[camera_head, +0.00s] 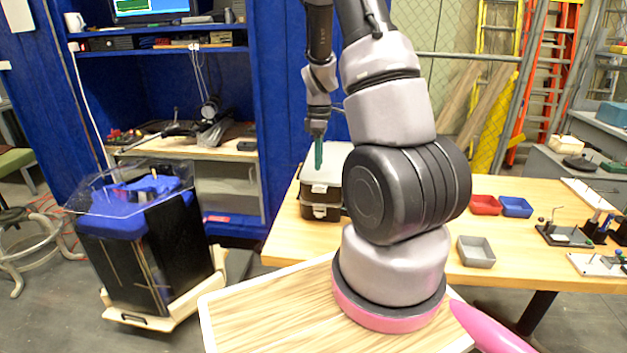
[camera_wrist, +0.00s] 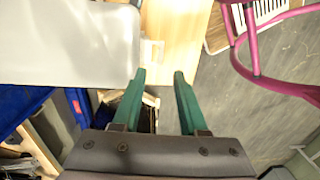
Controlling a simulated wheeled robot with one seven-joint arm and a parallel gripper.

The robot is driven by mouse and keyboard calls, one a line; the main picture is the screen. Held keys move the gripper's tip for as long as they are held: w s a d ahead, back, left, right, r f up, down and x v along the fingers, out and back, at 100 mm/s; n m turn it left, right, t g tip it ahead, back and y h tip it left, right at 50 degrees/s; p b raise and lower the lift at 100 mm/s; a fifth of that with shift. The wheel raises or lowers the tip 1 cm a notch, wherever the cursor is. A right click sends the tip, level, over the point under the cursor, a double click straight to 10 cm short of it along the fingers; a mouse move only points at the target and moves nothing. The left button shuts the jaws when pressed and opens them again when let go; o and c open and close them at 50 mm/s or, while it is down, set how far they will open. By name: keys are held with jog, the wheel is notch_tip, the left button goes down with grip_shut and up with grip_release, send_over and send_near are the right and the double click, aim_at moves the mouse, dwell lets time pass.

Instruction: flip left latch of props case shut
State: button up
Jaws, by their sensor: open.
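The props case (camera_head: 321,193) stands at the left end of the wooden table, with a pale top and a dark lower front. My arm hides its right part. Small pale fittings show on its front, but I cannot tell which is the left latch or how it sits. My gripper (camera_head: 318,160) points down in front of the case's upper part in the head view. In the wrist view my gripper (camera_wrist: 160,72) has its two green fingers apart with nothing between them. A smooth pale surface (camera_wrist: 65,40), apparently the case, lies beyond and left of the fingers.
The table (camera_head: 530,195) also bears a red bin (camera_head: 485,205), a blue bin (camera_head: 516,207), a grey bin (camera_head: 475,251) and small fixtures at right. A blue-covered tank (camera_head: 145,215) stands on the floor at left, before a blue-walled workbench (camera_head: 190,151).

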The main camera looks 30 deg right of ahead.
aim_at(320, 187)
jog(key=f, duration=0.7)
jog(key=shift+s+f, duration=0.1)
jog(key=shift+s, duration=0.15)
grip_shut()
